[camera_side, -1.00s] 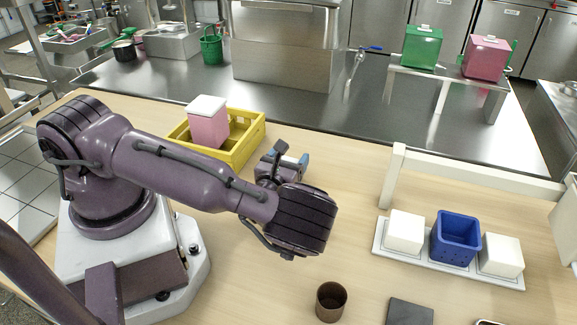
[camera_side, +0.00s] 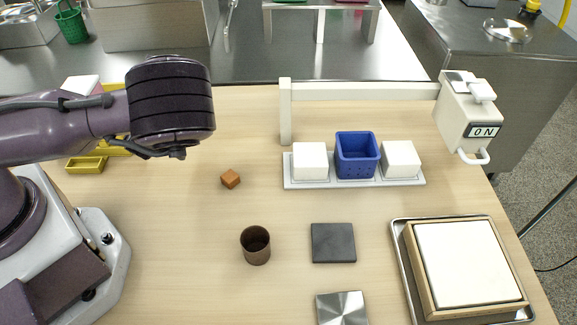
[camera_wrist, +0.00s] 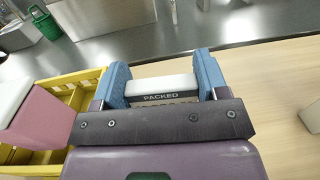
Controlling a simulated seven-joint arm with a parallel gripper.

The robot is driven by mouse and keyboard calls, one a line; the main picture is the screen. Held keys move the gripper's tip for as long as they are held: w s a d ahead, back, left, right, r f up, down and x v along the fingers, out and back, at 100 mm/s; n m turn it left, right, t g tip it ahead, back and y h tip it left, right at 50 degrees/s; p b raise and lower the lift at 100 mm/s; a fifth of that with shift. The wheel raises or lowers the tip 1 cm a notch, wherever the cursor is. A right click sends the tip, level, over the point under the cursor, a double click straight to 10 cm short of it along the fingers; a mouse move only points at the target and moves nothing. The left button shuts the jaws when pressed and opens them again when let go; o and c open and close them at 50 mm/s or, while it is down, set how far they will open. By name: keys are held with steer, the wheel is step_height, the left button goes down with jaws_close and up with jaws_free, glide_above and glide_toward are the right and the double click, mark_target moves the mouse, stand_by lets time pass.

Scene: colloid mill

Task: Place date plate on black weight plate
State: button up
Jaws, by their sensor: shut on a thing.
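The date plate (camera_wrist: 160,92) is a pale bar with a dark strip that reads "PACKED" in the wrist view; the line below it is cut off by my gripper. My gripper (camera_wrist: 162,82) is shut on it, with a blue finger at each end. In the side view my wrist is at the upper left, and the fingers and date plate are hidden behind it. The black weight plate (camera_side: 333,243) is a flat dark square lying on the table, right of and nearer the camera than my wrist. Its top is bare.
A brown cup (camera_side: 256,245), an orange-brown cube (camera_side: 230,179) and a silver plate (camera_side: 342,308) are on the table. A white tray (camera_side: 291,184) holds two white blocks and a blue basket. A yellow crate (camera_wrist: 95,75) with a pink box stands left of my gripper.

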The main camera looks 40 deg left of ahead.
steer(key=w+d+f+m+t+h, duration=0.1)
steer(key=d+f+m+t+h, duration=0.15)
steer(key=d, duration=0.95)
steer(key=s+d+r+m+t+h, duration=0.1)
steer(key=s+d+r+m+h, duration=0.15)
steer(key=d, duration=0.55)
steer(key=s+d+r+m+h, duration=0.1)
steer(key=s+d+r+h, duration=0.2)
steer(key=d, duration=0.5)
steer(key=s+d+r+m+t+h, duration=0.15)
steer(key=d+h, duration=0.25)
steer(key=d, duration=0.4)
glide_above(352, 238)
steer(key=shift+m+g, duration=0.3)
steer(key=shift+m, duration=0.05)
steer(key=f, duration=0.9)
steer(key=shift+s+a+f, duration=0.1)
steer(key=shift+s+a, duration=0.15)
steer(key=shift+s, duration=0.05)
steer(key=shift+w+d+f, duration=0.1)
steer(key=shift+w+f, duration=0.05)
steer(key=shift+f, duration=0.05)
steer(key=shift+w+d+f, duration=0.15)
steer(key=shift+f, duration=1.55)
steer(key=shift+f, duration=0.15)
